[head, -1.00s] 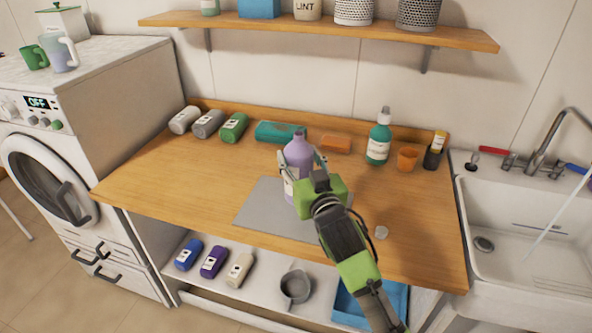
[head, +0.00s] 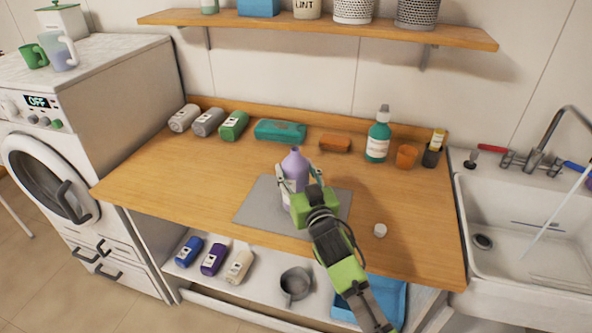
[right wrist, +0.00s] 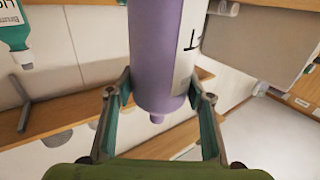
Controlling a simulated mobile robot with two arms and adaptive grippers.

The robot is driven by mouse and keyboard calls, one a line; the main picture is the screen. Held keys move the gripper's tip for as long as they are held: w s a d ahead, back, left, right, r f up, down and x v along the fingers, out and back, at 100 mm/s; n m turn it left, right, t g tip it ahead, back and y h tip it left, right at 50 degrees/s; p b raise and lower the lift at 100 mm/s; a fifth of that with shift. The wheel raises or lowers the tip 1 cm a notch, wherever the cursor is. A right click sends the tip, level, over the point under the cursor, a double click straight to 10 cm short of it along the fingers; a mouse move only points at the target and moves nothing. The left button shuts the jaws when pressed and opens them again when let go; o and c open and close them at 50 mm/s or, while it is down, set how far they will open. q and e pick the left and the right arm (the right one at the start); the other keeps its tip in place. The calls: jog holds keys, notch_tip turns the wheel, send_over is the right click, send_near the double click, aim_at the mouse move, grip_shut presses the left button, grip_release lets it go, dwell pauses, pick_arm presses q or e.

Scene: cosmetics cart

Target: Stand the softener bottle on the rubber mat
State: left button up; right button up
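The softener bottle (head: 295,170) is purple with a white label and stands upright over the grey rubber mat (head: 253,212). Its base appears to rest on the mat, but my gripper partly hides it. My right gripper (head: 302,178) has its fingers on both sides of the bottle, closed against it. In the right wrist view the purple bottle (right wrist: 158,55) lies between the two fingers, cap end toward the palm. My left gripper is not in view.
A teal bottle (head: 377,140), an orange cup (head: 406,157) and a dark holder (head: 432,157) stand at the back right. Several bottles lie at the back left. The sink (head: 520,220) is at right.

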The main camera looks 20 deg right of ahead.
jog(key=o, duration=0.3)
jog(key=shift+r, duration=0.1)
jog(key=shift+s, duration=0.15)
jog(key=s+b, duration=0.1)
jog(key=s, duration=1)
jog(key=shift+s+r+b, duration=0.1)
jog(key=shift+s+b, duration=0.3)
